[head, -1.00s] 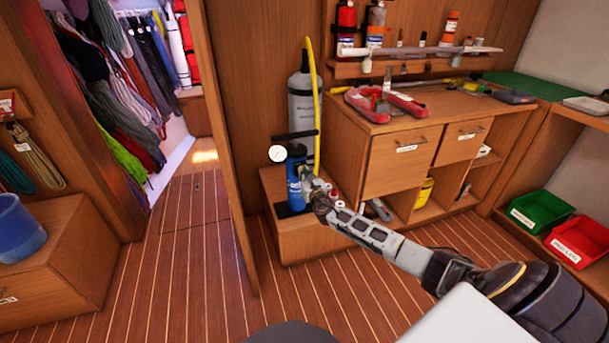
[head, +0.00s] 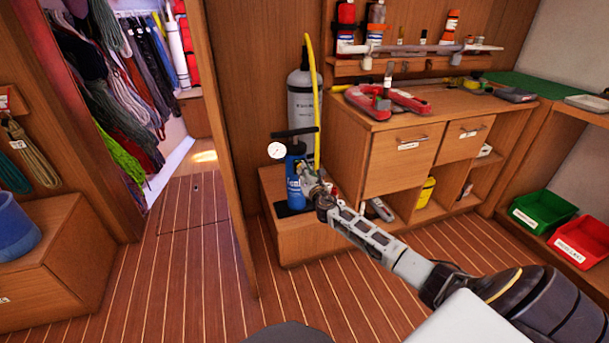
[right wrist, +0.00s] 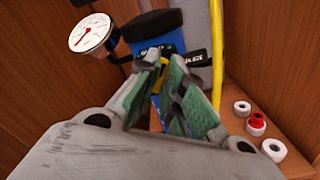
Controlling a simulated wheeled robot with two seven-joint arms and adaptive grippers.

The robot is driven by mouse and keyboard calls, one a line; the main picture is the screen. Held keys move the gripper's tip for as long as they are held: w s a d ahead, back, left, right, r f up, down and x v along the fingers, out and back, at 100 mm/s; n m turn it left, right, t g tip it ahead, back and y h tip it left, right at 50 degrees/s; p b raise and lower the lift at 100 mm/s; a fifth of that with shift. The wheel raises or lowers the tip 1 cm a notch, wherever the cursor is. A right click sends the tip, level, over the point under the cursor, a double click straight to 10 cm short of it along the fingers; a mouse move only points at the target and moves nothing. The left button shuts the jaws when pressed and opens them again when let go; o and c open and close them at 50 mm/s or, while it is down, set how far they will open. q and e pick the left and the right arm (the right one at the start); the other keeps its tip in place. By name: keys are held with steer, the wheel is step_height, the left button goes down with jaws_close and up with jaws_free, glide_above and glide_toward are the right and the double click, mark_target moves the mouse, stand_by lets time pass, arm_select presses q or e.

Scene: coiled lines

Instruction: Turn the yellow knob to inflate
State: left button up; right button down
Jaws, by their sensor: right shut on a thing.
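The blue pump (head: 294,188) stands upright on a low wooden step, with a black T-handle (head: 295,133) on top. Its white round gauge (head: 277,151) also shows in the right wrist view (right wrist: 92,33). My right gripper (head: 309,179) is at the pump's right side. In the right wrist view, its green-padded fingers (right wrist: 167,66) are closed around a small yellow part, the yellow knob (right wrist: 158,75), beside the blue body. Most of the knob is hidden by the fingers. My left gripper is not in view.
A grey cylinder (head: 302,100) and a yellow hose (head: 315,85) rise just behind the pump. Small white and red rings (right wrist: 257,121) lie on the step to the right. A wooden cabinet (head: 395,158) stands close on the right. The floor in front is clear.

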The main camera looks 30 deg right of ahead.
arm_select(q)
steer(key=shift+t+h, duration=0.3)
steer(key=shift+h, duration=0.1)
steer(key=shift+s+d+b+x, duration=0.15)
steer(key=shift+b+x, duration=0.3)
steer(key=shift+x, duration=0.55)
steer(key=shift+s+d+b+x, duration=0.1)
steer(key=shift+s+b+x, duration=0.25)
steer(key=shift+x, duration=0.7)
arm_select(e)
steer(key=shift+d+f+m, duration=0.1)
steer(key=shift+m, duration=2.75)
steer(key=shift+d+f+m, duration=0.1)
steer(key=shift+m, duration=2.75)
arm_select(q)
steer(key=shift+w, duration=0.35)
arm_select(e)
steer(key=c, duration=1.5)
jaws_free()
steer(key=shift+c, duration=0.2)
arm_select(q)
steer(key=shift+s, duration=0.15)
arm_select(e)
steer(key=v, duration=1.2)
